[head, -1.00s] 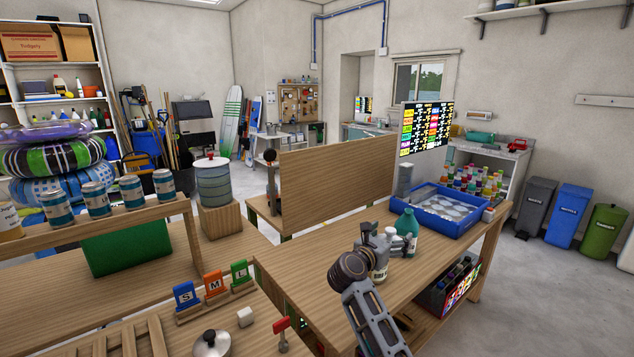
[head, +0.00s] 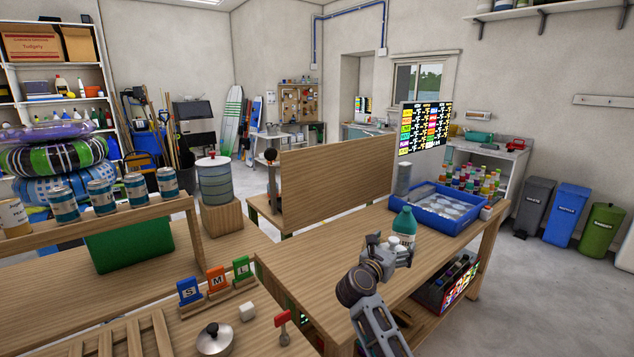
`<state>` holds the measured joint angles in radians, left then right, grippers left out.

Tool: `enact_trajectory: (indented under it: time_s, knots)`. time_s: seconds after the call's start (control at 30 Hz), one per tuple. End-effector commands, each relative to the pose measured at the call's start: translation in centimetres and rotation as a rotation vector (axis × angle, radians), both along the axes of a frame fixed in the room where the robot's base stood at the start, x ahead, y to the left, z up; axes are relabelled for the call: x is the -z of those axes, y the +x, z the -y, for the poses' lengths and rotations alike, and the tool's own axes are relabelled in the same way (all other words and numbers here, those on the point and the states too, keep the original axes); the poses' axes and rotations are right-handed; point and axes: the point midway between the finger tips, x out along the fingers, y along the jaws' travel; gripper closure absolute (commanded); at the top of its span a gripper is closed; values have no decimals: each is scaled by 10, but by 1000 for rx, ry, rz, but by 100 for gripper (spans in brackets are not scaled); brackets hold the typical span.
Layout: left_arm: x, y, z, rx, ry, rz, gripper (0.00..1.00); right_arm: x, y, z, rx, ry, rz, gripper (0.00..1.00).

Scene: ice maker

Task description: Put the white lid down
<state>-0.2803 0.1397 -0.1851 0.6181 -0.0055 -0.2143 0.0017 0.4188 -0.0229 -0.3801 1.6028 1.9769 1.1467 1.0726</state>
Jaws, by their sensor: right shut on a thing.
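My right gripper (head: 388,252) is over the right-hand wooden table, beside the teal bottle (head: 405,222). It is shut on a small white piece (head: 394,240) at its fingertips, which looks like the white lid. The fingers cover much of it, and I cannot tell its full outline. A whitish container (head: 406,240) stands close behind the fingers, in front of the teal bottle, partly hidden. My left gripper is not in view.
A blue tray (head: 478,220) of clear cups stands at the table's far right. A wooden panel (head: 335,172) rises at its back left. The wooden tabletop (head: 320,245) left of my gripper is bare. A metal pot lid (head: 214,340) lies on the near table.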

Motion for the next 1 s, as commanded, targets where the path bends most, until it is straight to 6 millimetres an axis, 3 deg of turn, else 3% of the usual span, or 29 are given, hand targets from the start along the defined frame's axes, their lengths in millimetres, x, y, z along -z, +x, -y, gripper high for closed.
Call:
enact_trajectory:
  time_s: [0.3, 1.0]
  knots:
    - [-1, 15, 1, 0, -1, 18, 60, 36, -16, 12, -74, -10, 0, 44]
    - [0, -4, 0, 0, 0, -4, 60, 105, -76, 23, -303, -25, 5, 44]
